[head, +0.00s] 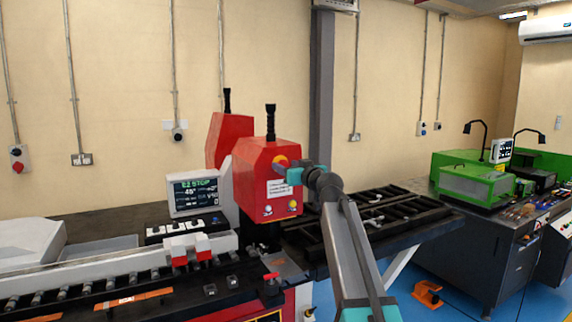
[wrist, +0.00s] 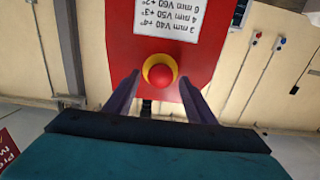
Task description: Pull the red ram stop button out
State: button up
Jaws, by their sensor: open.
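The red ram stop button (wrist: 160,74) sits on a yellow ring on the red ram housing (wrist: 120,40) in the wrist view. My gripper (wrist: 159,80) is open, with one dark finger on each side of the button. A gap shows between each finger and the button cap; I cannot tell how deep the fingers reach. In the head view the ram housing (head: 254,170) stands at the centre, and my gripper (head: 289,170) is at its upper right face. There the button is largely hidden, with only some orange-yellow showing beside the gripper.
A display (head: 195,196) left of the housing reads "STOP" and 45°. A white label (head: 279,189) and small knobs are on the housing. A roller bed (head: 120,290) lies at left, a black rack table (head: 385,222) at right. Green machines (head: 470,180) stand farther right.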

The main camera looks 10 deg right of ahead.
jog(key=shift+w+a, duration=0.15)
jog(key=shift+w, duration=0.4)
